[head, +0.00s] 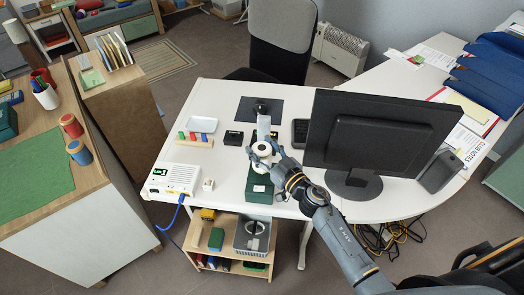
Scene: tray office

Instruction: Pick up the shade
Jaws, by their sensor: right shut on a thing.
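My right gripper (266,155) reaches in from the lower right over the white desk. It is shut on a small white round thing, which looks like the shade (259,167). The fingers cover part of it. The shade shows just above the dark green box (259,189) near the desk's front edge; I cannot tell whether it touches the box. My left gripper is not in view.
A grey upright piece (263,128) stands close behind the gripper. A large monitor (378,135) stands close on the right. A white device (173,179) with a blue cable, a peg rack (194,140) and a white tray (201,124) are on the left.

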